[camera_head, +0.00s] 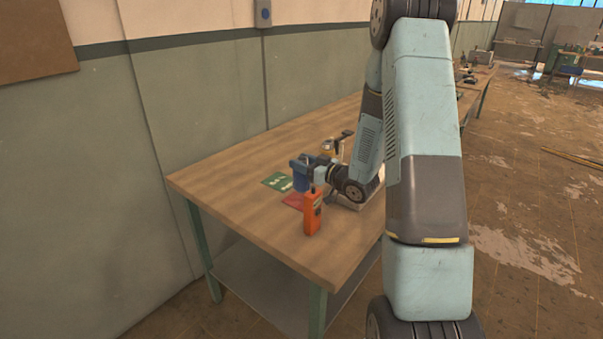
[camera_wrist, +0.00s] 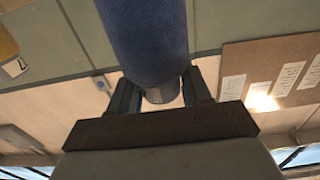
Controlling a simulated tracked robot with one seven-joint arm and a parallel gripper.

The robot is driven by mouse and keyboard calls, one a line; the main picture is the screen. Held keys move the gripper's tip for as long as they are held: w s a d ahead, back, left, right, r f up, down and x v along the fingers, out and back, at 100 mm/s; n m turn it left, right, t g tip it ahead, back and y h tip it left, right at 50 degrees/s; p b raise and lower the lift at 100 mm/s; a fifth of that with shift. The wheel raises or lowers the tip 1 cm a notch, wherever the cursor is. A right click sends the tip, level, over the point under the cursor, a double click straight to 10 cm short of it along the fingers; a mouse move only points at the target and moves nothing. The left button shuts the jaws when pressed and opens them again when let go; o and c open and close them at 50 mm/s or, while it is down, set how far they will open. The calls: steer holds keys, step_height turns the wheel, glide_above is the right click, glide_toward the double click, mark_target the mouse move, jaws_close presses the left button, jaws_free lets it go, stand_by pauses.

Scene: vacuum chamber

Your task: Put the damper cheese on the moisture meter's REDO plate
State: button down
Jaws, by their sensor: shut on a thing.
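In the wrist view, the blue cheese (camera_wrist: 145,40) rises out of picture from between the two dark jaws of my gripper (camera_wrist: 160,92), with a pale core end showing. The orange moisture meter (camera_head: 312,214) stands upright near the bench's front edge. A red plate (camera_head: 293,201) lies flat just behind the meter, partly hidden. A green plate (camera_head: 275,181) with pale lettering lies left of it. The lettering on the red plate is not readable. I cannot see whether the cheese touches a plate.
The wooden workbench (camera_head: 235,190) is clear at its left end. A tan item (camera_head: 328,147) and a dark-topped item stand behind my gripper. A pale item lies partly hidden under my arm. The wall runs along the bench's back edge.

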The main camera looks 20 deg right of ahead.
steer(key=shift+w+a+f, duration=0.1)
steer(key=shift+w+f, duration=0.05)
steer(key=shift+f, duration=0.8)
steer(key=shift+w+a+f, duration=0.1)
steer(key=shift+f, duration=0.8)
steer(key=shift+f, duration=0.1)
steer(key=c, duration=0.5)
jaws_free()
